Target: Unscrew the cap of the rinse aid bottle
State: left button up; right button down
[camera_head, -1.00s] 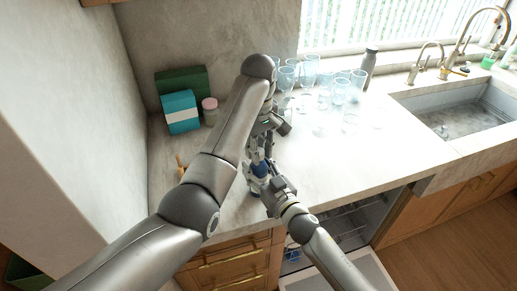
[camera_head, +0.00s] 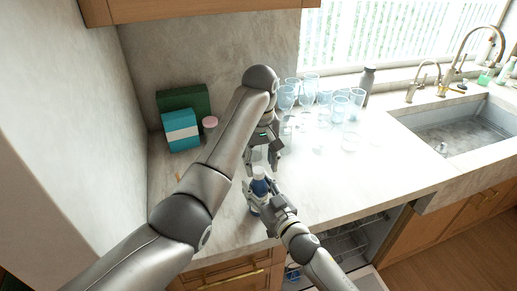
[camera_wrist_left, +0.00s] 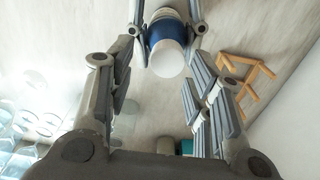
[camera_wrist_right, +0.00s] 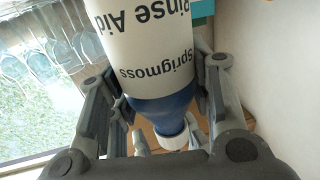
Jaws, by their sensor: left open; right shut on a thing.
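The rinse aid bottle (camera_head: 259,187) stands near the counter's front edge in the head view, with a blue upper part and a white cap (camera_head: 259,171) on top. My right gripper (camera_head: 258,199) is shut on the bottle's body; the right wrist view shows its white label (camera_wrist_right: 148,45), blue shoulder and white cap (camera_wrist_right: 174,139). My left gripper (camera_head: 261,169) is open just above the cap, apart from it. In the left wrist view the cap (camera_wrist_left: 167,58) lies beyond the open fingers (camera_wrist_left: 160,95). Whether the cap is loosened cannot be told.
Several clear glasses (camera_head: 351,140) and a grey bottle (camera_head: 367,80) stand behind to the right. A teal box (camera_head: 181,131), a green box (camera_head: 196,98) and a pink-lidded jar (camera_head: 210,123) stand at the back left. The counter right of the bottle is clear.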

pick_arm(q)
jog(key=r+m, duration=0.1)
jog(key=m, duration=0.1)
jog(key=r+m, duration=0.1)
jog(key=m, duration=0.1)
jog(key=r+m, duration=0.1)
jog(key=m, duration=0.1)
jog(key=shift+w+d, duration=0.1)
jog(key=shift+w, duration=0.1)
jog(key=shift+r+m, duration=0.25)
jog(key=shift+m, duration=0.95)
jog(key=m, duration=0.2)
jog(key=r+m, duration=0.1)
jog(key=m, duration=0.1)
jog(key=shift+s+r, duration=0.15)
jog(key=m, duration=0.3)
jog(key=shift+s+a+r, duration=0.15)
jog(key=shift+a+r, duration=0.1)
jog(key=shift+r, duration=0.1)
jog(key=shift+s+a+r+m, duration=0.1)
jog(key=shift+s+m, duration=0.05)
jog(key=shift+m, duration=0.75)
send_over(258, 192)
jog(key=w, duration=0.3)
jog(key=shift+s+f, duration=0.15)
jog(key=shift+f, duration=1.8)
jog(key=shift+s+f, duration=0.1)
jog(key=shift+f, duration=1.85)
